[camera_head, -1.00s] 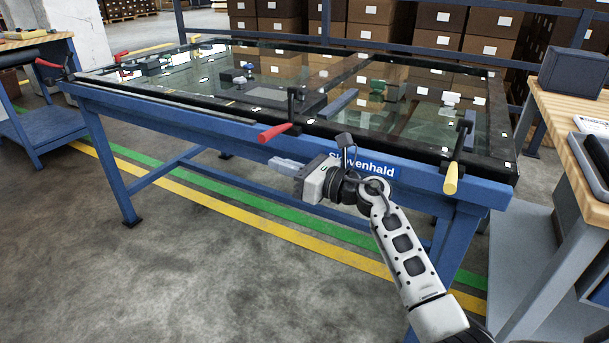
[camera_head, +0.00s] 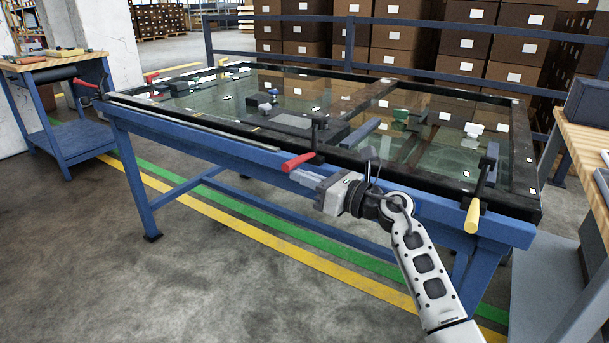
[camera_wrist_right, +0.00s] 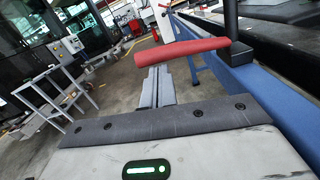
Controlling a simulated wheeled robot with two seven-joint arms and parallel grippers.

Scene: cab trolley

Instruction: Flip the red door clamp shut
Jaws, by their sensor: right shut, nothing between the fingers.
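The red-handled clamp (camera_head: 299,162) sits on the front edge of the door frame, with its red handle sticking out toward me. Its dark upright post (camera_head: 316,135) rises behind the handle. My right gripper (camera_head: 296,175) is shut and empty, just below and beside the red handle. In the right wrist view the red handle (camera_wrist_right: 182,50) crosses just ahead of the closed fingers (camera_wrist_right: 155,85); I cannot tell whether they touch. My left gripper is not in view.
The glazed door frame (camera_head: 275,142) lies on a blue bench (camera_head: 230,146). A yellow-handled clamp (camera_head: 472,214) is at the right, and another red-handled clamp (camera_head: 86,84) at the far left corner. A wooden-topped table (camera_head: 580,130) stands at the right. Floor before the bench is clear.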

